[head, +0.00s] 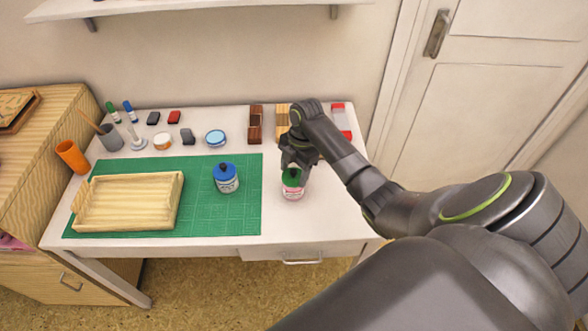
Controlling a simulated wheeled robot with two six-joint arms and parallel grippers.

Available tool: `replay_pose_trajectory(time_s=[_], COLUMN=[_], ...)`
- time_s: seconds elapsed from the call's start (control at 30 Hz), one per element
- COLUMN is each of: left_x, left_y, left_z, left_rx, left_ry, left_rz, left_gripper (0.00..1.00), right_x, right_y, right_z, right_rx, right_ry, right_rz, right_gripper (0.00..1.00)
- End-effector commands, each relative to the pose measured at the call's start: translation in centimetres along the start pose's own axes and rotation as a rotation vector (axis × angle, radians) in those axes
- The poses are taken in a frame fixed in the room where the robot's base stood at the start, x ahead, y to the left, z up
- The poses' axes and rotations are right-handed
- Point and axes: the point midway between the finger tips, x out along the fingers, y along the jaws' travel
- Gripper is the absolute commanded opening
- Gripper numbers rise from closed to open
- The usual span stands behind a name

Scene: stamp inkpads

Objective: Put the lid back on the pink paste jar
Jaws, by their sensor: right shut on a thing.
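The pink paste jar (292,193) stands upright on the white table, just right of the green mat. A green lid (292,178) is at the top of the jar. My right gripper (293,167) points down from above and is shut on the green lid. I cannot tell whether the lid is seated on the jar or held slightly above it. The fingers hide part of the lid. My left gripper is not in view.
A blue-lidded jar (227,182) and a wooden tray (81,212) are on the green mat (215,222). A blue round tin (215,138), brown wooden blocks (255,125) and an orange cup (72,157) stand farther back or left. The table's right front is clear.

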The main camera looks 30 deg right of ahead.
Motion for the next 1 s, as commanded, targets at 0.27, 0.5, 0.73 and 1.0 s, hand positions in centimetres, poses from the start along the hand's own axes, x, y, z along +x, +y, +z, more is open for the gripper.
replay_pose_trajectory(time_s=[0.27,0.5,0.73,1.0], left_x=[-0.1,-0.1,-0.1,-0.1], left_y=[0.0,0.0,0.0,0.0], left_z=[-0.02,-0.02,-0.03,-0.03], left_rx=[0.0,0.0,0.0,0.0], left_ry=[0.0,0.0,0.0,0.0], left_rz=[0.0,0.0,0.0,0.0], left_gripper=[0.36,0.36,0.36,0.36], right_x=[0.03,0.02,0.01,0.01], right_y=[0.0,0.01,0.01,0.01], right_z=[-0.01,-0.01,0.0,0.0], right_rx=[0.0,0.0,0.0,0.0], right_ry=[0.0,0.0,0.0,0.0], right_rz=[0.0,0.001,0.001,0.001], right_gripper=[0.4,0.71,0.86,1.0])
